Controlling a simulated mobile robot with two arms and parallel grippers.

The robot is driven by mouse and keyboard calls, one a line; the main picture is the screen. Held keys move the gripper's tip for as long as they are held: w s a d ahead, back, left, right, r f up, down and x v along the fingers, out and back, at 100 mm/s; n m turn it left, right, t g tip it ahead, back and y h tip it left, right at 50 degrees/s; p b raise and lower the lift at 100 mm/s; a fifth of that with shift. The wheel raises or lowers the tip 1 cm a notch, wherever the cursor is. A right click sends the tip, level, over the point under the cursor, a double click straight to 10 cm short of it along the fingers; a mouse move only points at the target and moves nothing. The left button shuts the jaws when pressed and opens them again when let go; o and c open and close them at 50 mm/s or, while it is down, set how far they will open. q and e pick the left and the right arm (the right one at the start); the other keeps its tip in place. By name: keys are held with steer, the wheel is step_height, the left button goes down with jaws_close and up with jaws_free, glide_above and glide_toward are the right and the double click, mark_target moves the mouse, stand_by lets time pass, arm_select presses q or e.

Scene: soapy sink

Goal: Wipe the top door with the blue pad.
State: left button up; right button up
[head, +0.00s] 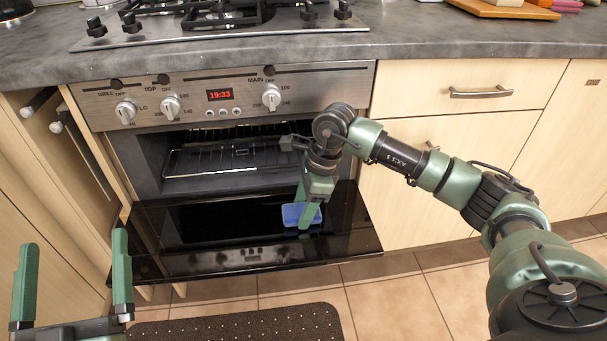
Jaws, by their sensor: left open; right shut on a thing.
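The top oven door (205,261) is folded down, its dark glossy inner face up, below the open oven cavity. The blue pad (291,215) is at the door's surface, right of its middle. My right gripper (304,212) is shut on the blue pad from above and partly covers it. I cannot tell for sure whether the pad presses on the glass. My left gripper (72,285) is open and empty at the lower left, in front of the cabinets and apart from the door.
A wire rack (225,158) sits inside the oven. The control panel (225,95) and grey worktop (420,35) with a gas hob (215,22) are above. Drawers (470,95) stand to the right. A brown mat (245,325) lies on the tiled floor (395,300).

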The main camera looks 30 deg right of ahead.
steer(key=shift+r, duration=0.9)
steer(key=shift+r+p, duration=0.5)
steer(key=shift+p, duration=0.05)
steer(key=shift+r, duration=0.35)
steer(key=shift+r+p, duration=0.45)
steer(key=shift+p, duration=0.1)
steer(key=shift+r+p, duration=0.55)
steer(key=shift+r, duration=0.25)
steer(key=shift+r+p, duration=0.3)
steer(key=shift+r, duration=0.15)
arm_select(q)
steer(key=s+a+f+g+y, duration=0.2)
steer(key=f+g, duration=0.4)
steer(key=f, duration=0.4)
steer(key=s+a+f+g+y, duration=0.2)
steer(key=f+g, duration=0.4)
steer(key=f, duration=0.3)
steer(key=shift+s+a+f+n, duration=0.35)
steer(key=shift+s+a+n, duration=0.05)
steer(key=shift+a, duration=0.15)
arm_select(e)
steer(key=shift+r, duration=0.35)
